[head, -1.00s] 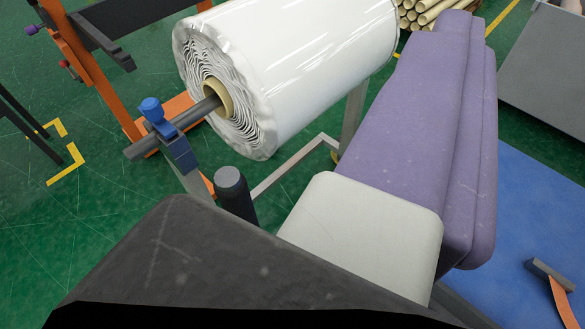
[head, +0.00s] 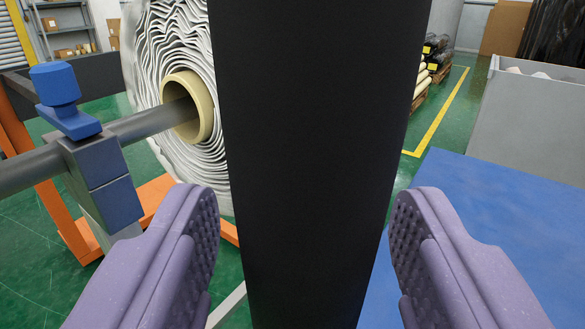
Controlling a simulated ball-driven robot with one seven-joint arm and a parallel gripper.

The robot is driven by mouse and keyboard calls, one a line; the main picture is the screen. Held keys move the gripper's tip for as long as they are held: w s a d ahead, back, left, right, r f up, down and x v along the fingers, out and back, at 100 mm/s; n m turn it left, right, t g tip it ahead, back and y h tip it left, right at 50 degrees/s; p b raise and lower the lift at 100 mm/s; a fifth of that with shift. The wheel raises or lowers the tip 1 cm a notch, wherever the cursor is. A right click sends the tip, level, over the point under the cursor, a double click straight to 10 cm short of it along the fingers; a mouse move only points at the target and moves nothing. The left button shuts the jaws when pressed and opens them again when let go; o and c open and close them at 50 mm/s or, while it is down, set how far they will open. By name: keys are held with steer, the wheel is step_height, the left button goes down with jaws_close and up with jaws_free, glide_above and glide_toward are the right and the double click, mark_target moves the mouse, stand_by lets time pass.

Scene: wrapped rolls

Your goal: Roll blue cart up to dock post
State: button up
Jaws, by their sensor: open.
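My gripper (head: 305,235) is open, with one purple finger on each side of a black upright post (head: 315,130). The post fills the middle of the view from top to bottom. Gaps show between it and both fingertips, and I cannot tell how deep it sits between them. Behind it on the left is a large white wrapped roll (head: 160,40) on a grey shaft (head: 145,127). A blue clamp (head: 110,190) with a blue knob holds the shaft end.
An orange frame (head: 45,205) stands at left behind the clamp. Stacked rolls (head: 432,62) are farther back. Green floor with a yellow line (head: 440,115) is open between.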

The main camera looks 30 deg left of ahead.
steer(key=shift+w+a, duration=0.25)
steer(key=shift+w, duration=0.15)
jaws_close()
steer(key=shift+d, duration=0.15)
